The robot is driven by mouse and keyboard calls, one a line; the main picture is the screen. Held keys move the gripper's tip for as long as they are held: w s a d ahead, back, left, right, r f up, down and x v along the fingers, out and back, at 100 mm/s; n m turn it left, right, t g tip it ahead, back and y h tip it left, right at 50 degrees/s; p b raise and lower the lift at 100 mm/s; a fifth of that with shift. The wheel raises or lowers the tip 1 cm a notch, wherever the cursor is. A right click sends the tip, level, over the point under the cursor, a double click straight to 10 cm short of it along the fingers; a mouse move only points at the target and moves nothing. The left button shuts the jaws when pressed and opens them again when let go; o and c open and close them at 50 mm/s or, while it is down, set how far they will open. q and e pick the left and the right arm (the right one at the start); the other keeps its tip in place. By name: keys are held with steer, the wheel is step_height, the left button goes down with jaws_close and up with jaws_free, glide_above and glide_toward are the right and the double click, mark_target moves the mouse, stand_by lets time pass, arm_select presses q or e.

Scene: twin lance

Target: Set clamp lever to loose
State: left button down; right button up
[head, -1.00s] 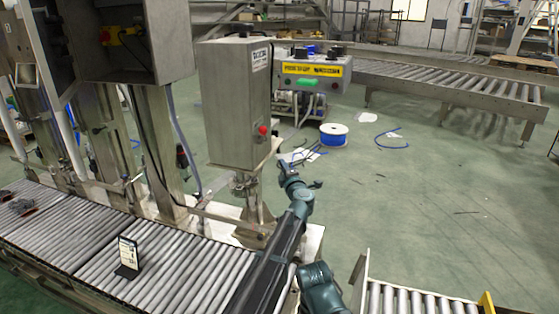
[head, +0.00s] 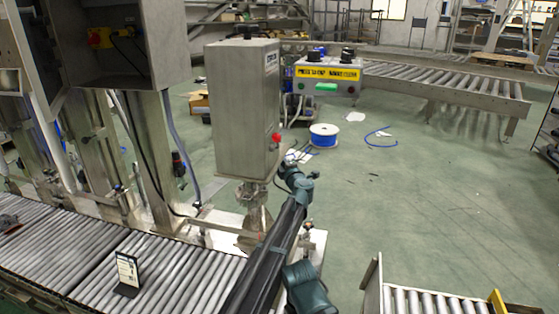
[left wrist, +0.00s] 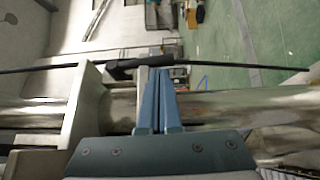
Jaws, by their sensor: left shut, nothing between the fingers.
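In the head view my left gripper (head: 291,163) is small, beside the lower right of the grey machine box (head: 240,110). The lever cannot be made out there. My right gripper is not in view.
A control panel (head: 327,74) with a yellow label and black knobs stands right of the box, which has a red button (head: 276,137). A roller conveyor (head: 190,275) with a small sign (head: 127,274) runs at lower left. The green floor (head: 430,190) at right is mostly open.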

arm_select(q)
steer(key=shift+w+f+t+b, duration=0.2)
steer(key=shift+t+b, duration=0.1)
steer(key=shift+b, duration=0.35)
